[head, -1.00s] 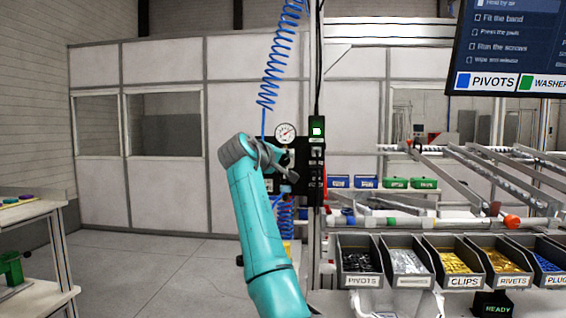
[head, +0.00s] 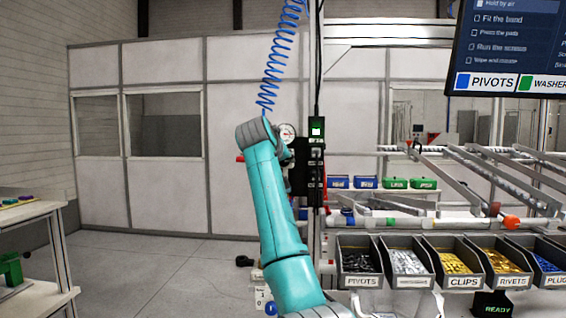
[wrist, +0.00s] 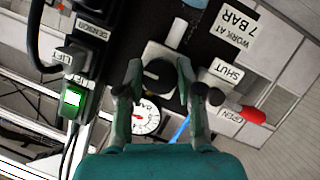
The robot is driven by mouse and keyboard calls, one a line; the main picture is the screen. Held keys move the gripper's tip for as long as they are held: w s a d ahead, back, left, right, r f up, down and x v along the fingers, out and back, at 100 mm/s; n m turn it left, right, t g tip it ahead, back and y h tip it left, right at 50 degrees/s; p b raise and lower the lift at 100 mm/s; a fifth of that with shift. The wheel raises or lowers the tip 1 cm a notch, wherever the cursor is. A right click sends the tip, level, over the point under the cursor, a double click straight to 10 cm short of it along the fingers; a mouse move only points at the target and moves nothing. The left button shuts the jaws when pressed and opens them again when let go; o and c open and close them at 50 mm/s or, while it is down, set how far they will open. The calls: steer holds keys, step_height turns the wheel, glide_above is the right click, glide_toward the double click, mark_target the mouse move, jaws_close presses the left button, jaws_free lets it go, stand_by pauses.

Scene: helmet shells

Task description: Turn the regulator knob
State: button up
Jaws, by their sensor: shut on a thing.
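The regulator knob (wrist: 158,77) is black and round and sits on a pale block on the dark panel in the wrist view. My gripper (wrist: 158,66) has one finger on each side of it and is shut on it. The pressure gauge (wrist: 146,116), white with a red mark, shows between the fingers. It also shows in the head view (head: 287,132), partly behind my arm. In the head view my arm hides the knob and my fingers.
A red valve handle (wrist: 250,115) lies close right of my gripper, by the SHUT (wrist: 227,71) and OPEN labels. A green-lit box (wrist: 72,99) and cables are at left. A blue coiled hose (head: 279,60) hangs above. Labelled bins (head: 358,262) stand right of my arm.

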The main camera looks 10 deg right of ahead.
steer(key=shift+f, duration=0.1)
stand_by(0.3)
steer(key=o, duration=1.1)
steer(key=shift+o, duration=0.2)
steer(key=v, duration=1.2)
